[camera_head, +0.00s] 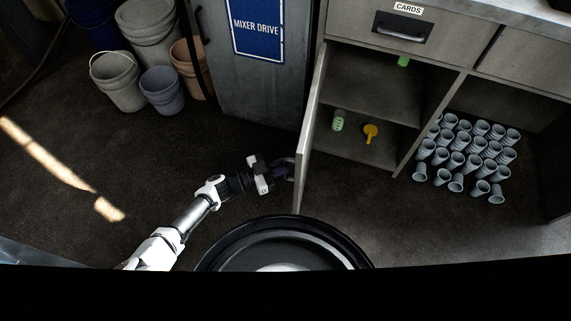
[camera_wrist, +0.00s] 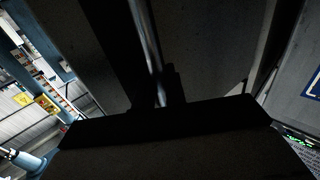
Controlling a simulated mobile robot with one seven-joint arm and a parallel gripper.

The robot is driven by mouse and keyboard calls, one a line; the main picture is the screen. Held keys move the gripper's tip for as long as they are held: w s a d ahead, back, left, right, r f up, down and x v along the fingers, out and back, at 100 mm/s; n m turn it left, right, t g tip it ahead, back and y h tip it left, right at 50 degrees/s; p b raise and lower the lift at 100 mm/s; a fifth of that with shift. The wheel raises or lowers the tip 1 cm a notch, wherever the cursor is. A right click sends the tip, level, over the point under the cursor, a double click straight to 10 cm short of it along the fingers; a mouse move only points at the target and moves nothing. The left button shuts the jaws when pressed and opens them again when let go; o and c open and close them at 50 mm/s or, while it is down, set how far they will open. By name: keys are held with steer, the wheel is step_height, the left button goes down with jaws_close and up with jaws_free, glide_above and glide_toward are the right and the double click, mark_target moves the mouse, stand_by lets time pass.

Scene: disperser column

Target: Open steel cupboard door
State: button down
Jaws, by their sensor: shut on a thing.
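The steel cupboard (camera_head: 455,58) stands at the upper right in the head view. Its door (camera_head: 309,130) is swung out and seen nearly edge-on, so the shelves inside show. My gripper (camera_head: 284,170) is at the outer face of the door, near its free end. In the wrist view a thin shiny bar, the door handle (camera_wrist: 148,45), runs down between my dark fingers (camera_wrist: 165,90), which are shut on it. In the head view the handle is hidden by my gripper. The wrist view is very dark, so the exact grip is hard to make out.
A green-white bottle (camera_head: 338,121) and a yellow item (camera_head: 371,133) are on the lower shelf. Several grey cups (camera_head: 465,160) stand at right. A grey cabinet labelled MIXER DRIVE (camera_head: 235,85) and several buckets (camera_head: 118,82) stand behind. The floor at left (camera_head: 110,150) is clear.

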steer(key=shift+f, duration=0.1)
steer(key=c, duration=1.5)
jaws_free()
steer(key=shift+c, duration=0.2)
steer(key=shift+a, duration=0.1)
steer(key=b+v, duration=0.1)
steer(key=v, duration=1.2)
steer(key=shift+s+a, duration=0.2)
steer(key=shift+a, duration=0.15)
